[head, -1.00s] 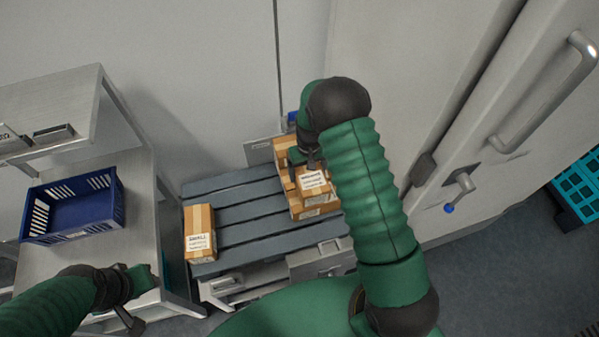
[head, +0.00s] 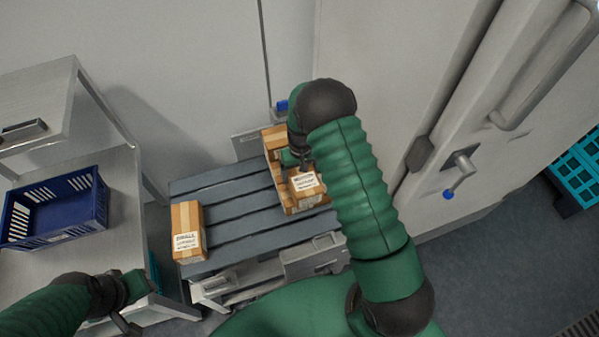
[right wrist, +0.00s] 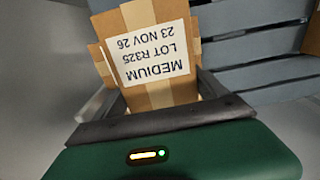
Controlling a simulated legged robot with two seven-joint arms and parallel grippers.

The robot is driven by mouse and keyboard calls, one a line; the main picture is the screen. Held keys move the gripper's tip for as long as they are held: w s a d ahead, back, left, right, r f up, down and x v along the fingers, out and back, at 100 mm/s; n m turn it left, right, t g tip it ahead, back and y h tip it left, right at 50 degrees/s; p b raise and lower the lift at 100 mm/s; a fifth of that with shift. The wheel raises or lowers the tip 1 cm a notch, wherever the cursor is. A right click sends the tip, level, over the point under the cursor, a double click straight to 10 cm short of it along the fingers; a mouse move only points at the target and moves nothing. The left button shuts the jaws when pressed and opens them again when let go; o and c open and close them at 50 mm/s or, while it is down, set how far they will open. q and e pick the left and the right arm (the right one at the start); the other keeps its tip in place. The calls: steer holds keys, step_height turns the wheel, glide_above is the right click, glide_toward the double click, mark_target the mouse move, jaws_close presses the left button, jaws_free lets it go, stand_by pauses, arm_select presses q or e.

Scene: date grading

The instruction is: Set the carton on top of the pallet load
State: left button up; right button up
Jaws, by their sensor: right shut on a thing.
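My right gripper (head: 300,163) is shut on a brown carton (head: 307,194) with a white label. In the right wrist view this carton (right wrist: 160,95) reads MEDIUM, LOT R325, and stands between the two fingers. It is over the right end of the grey slatted pallet (head: 243,232), close to other brown cartons (head: 272,141). Whether it touches what is under it is hidden. A carton labelled SMALL (head: 187,225) stands at the pallet's left end. My left gripper (head: 128,308) is at the lower left, away from the pallet; its jaws are too unclear to tell.
A steel bench on the left carries a blue crate (head: 55,212). A wall is behind the pallet. A large door with a lever handle (head: 461,172) stands close to the right of my right arm. The middle slats are bare.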

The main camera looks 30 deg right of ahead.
steer(key=shift+a+f+b, duration=0.15)
steer(key=shift+f+b, duration=0.2)
steer(key=shift+f, duration=0.1)
steer(key=o, duration=2)
steer(key=shift+c, duration=0.2)
step_height(320, 180, up, 17)
steer(key=shift+f, duration=0.15)
